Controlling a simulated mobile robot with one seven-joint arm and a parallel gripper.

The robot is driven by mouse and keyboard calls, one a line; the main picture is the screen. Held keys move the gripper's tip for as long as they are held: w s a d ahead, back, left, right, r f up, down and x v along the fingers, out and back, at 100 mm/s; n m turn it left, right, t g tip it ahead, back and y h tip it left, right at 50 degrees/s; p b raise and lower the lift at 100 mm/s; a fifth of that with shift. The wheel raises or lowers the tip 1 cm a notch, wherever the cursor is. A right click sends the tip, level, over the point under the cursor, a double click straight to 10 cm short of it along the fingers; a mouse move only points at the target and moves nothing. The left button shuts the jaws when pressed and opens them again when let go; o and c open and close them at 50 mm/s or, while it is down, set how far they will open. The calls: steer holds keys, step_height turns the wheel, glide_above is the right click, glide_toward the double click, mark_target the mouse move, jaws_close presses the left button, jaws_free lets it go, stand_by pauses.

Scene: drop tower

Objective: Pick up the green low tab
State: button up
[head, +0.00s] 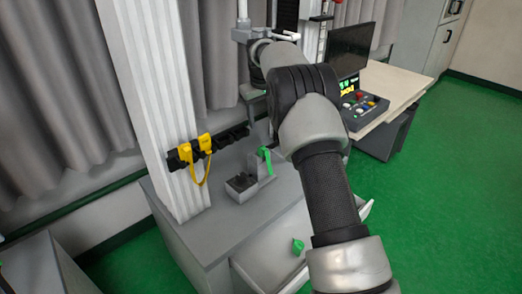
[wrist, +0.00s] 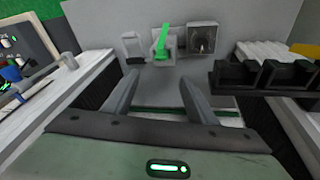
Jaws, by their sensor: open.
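Two green pieces show in the head view. A slim green tab (head: 265,158) stands tilted on a small grey fixture (head: 240,187) on the cabinet top. A smaller green piece (head: 298,246) lies lower, at the open drawer; I cannot tell its exact shape. In the wrist view one upright green tab (wrist: 162,42) stands ahead on a grey block, beyond my fingertips and roughly centred between them. My gripper (wrist: 160,95) is open and empty, apart from the tab. In the head view my arm hides much of the area around the gripper.
A black rack (head: 205,147) with yellow straps stands on the cabinet beside a white ribbed column (head: 150,100); the rack (wrist: 262,77) is at right in the wrist view. The open drawer (head: 270,258) juts out. A desk (head: 392,88) with monitor and button panel stands right.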

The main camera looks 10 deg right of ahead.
mark_target(261, 147)
steer(key=b+x, duration=0.1)
steer(key=x, duration=1.5)
steer(key=shift+a, duration=0.1)
steer(key=shift+c, duration=0.6)
steer(key=c, duration=1)
